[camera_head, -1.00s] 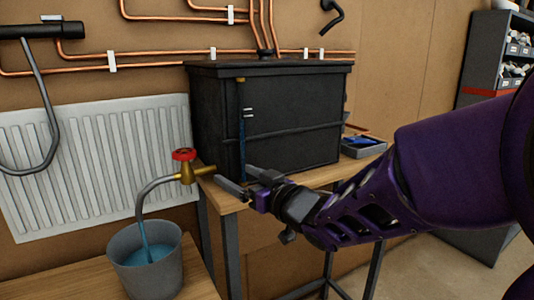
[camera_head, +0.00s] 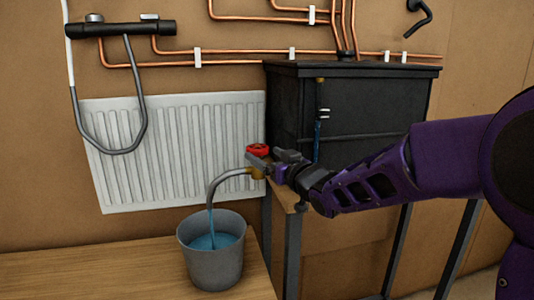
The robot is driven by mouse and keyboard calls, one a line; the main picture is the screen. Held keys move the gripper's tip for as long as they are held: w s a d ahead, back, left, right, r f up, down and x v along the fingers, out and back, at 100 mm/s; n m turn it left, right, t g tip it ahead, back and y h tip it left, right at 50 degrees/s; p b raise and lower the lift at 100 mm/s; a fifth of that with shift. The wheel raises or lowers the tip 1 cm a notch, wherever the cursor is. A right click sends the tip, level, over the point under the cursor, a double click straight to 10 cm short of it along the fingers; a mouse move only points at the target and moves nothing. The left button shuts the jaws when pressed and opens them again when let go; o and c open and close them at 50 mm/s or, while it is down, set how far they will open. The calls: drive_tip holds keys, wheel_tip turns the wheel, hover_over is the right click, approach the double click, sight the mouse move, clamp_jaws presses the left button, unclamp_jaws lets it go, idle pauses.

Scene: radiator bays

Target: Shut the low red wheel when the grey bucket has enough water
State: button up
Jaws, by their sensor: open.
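The low red wheel (camera_head: 258,149) sits on top of a brass tap at the right edge of the radiator. A curved grey spout (camera_head: 217,183) runs from the tap down to the grey bucket (camera_head: 213,270). A thin stream of water falls into the bucket, and blue water (camera_head: 214,241) shows inside, below the rim. My gripper (camera_head: 273,163) is open at the wheel and tap, just right of them in the picture. Its fingers overlap the tap, so I cannot tell whether they touch the wheel.
The bucket stands on a wooden bench (camera_head: 110,277). A black tank (camera_head: 365,105) stands on a wooden-topped stand behind my arm. A white radiator (camera_head: 165,150) hangs on the wall, with copper pipes (camera_head: 230,62) above. A grey hose (camera_head: 143,100) loops down at the left.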

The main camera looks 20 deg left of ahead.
sight(263, 154)
drive_tip(key=shift+x, duration=1.55)
drive_tip(key=c, duration=1.1)
